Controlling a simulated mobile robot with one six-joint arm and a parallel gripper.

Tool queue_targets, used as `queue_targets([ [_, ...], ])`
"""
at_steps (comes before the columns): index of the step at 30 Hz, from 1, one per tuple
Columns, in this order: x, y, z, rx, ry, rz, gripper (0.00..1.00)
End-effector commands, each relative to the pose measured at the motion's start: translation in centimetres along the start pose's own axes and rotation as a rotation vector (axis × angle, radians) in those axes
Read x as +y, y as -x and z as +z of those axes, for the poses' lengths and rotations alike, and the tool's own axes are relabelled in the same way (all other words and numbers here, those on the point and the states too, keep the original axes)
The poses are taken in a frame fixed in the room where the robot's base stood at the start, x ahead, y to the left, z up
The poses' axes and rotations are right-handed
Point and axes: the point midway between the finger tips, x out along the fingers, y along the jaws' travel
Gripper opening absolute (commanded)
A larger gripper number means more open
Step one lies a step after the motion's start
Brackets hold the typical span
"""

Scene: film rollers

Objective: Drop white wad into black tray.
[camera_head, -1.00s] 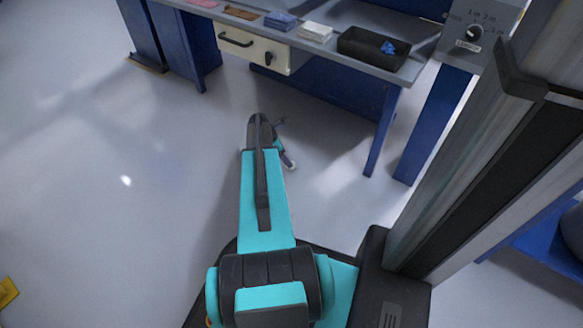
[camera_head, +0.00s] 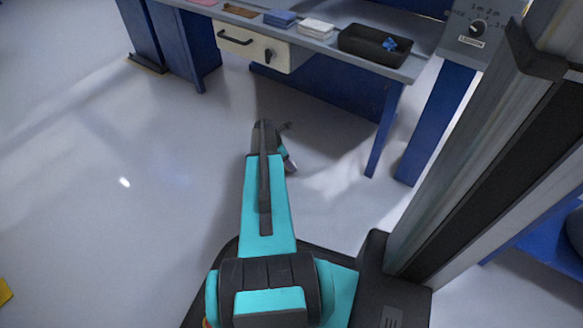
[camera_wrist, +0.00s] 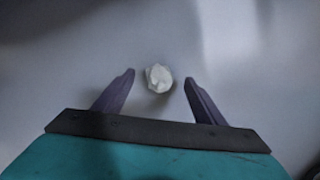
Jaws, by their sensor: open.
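The white wad (camera_wrist: 158,78) is a small crumpled lump on the grey floor in the wrist view. It lies just beyond and between the tips of my gripper (camera_wrist: 159,78), which is open with a finger on either side, not touching it. In the head view my gripper is mostly hidden behind my forearm, and the wad does not show. The black tray (camera_head: 352,46) stands on the blue bench at the upper right of the head view, with a crumpled blue piece (camera_head: 389,44) in it.
The bench (camera_head: 325,51) also bears folded white cloths (camera_head: 316,29) and blue cloths (camera_head: 280,18). A drawer (camera_head: 250,48) hangs below its top, and blue legs (camera_head: 385,130) stand right of my arm.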

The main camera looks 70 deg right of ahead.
Motion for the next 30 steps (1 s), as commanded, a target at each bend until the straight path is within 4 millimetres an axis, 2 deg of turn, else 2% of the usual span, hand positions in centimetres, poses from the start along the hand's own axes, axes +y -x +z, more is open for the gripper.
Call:
queue_targets([
  [1, 0.0, -0.8, -0.1, 0.000, -0.001, 0.000, 0.64],
  [10, 0.0, -3.2, 0.1, 0.000, 0.000, -0.001, 0.64],
  [30, 0.0, -3.4, 0.1, 0.000, 0.001, 0.000, 0.63],
])
